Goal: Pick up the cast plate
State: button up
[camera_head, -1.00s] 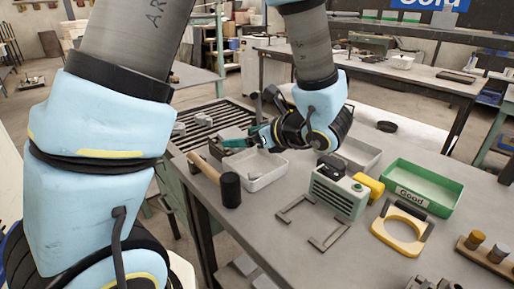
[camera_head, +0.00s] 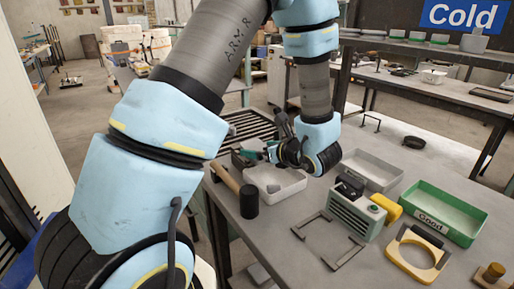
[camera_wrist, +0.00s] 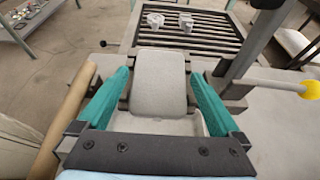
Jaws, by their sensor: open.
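A grey plate with rounded corners, seemingly the cast plate (camera_wrist: 158,84), stands between my two green fingers in the wrist view, with small gaps at both sides. My gripper (camera_wrist: 157,98) is open around it. A pale tray (camera_wrist: 160,125) shows just below the plate. In the head view my gripper (camera_head: 250,155) is at the far left edge of the white tray (camera_head: 275,194). The plate is hard to make out there behind my wrist and fingers.
A mallet (camera_head: 249,201) with a wooden handle lies left of the tray. A slatted rack (camera_wrist: 205,35) with small metal pieces is beyond the plate. A grey-green device (camera_head: 355,214), a yellow ring-shaped part (camera_head: 415,270) and a green "Good" tray (camera_head: 455,222) stand to the right.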

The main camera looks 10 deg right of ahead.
jog(key=shift+w+a+f, duration=0.2)
jog(key=shift+w, duration=0.2)
